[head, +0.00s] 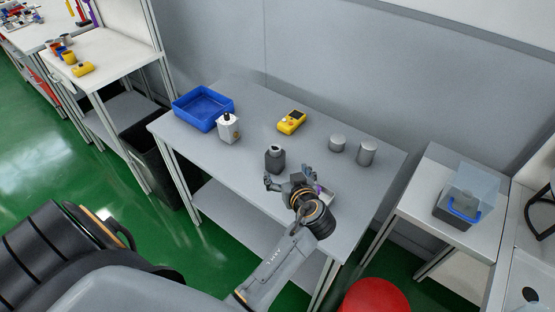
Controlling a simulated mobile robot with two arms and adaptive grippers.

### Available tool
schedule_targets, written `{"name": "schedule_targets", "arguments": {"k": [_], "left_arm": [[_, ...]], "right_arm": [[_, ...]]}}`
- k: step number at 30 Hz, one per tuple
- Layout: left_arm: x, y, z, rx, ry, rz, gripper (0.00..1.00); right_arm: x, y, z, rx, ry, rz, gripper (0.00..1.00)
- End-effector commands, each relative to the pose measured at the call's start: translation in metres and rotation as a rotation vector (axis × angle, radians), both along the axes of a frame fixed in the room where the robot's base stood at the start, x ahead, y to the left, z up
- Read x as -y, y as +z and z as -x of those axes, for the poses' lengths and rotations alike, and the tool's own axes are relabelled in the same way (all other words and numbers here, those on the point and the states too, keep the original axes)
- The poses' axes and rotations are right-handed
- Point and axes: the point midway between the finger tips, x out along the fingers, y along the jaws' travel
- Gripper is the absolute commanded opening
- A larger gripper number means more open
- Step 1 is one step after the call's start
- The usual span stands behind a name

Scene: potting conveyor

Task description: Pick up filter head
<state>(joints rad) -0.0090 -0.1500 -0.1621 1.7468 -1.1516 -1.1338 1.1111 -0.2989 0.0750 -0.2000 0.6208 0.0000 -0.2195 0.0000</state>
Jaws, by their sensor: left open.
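A dark grey, bottle-like piece with a narrower neck (274,161) stands upright on the grey table (237,157); it may be the filter head, but I cannot tell for sure. My left gripper (288,177) is open, with its fingers spread just in front and to the right of this piece. Nothing shows between the fingers. I cannot tell whether a finger touches the piece. Two short grey cylinders, one lower (337,144) and one taller (366,154), stand at the table's right. My right gripper is not in view.
A blue tray (204,123), a white bottle (228,130) and a yellow meter (291,122) stand toward the back. A small grey box (329,197) is partly hidden behind my gripper. A clear container (473,187) stands on the right table. A red round top (375,297) is below.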

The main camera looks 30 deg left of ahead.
Motion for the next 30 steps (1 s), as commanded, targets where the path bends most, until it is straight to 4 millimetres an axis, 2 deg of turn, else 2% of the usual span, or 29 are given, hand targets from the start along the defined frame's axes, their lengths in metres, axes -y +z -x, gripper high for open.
{"name": "schedule_targets", "arguments": {"k": [5, 12, 22, 30], "left_arm": [[-0.01, -0.003, -0.016, 0.027, 0.006, -0.011, 0.9], [-0.044, -0.021, -0.044, 0.026, 0.005, -0.011, 0.9], [-0.065, -0.032, -0.062, 0.023, 0.005, -0.009, 0.9], [-0.092, -0.047, -0.085, 0.023, 0.005, -0.009, 0.9]], "right_arm": [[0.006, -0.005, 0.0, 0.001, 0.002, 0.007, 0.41], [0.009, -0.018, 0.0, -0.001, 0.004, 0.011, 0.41], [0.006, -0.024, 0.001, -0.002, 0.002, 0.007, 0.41], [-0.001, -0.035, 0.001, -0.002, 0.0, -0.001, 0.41]]}}
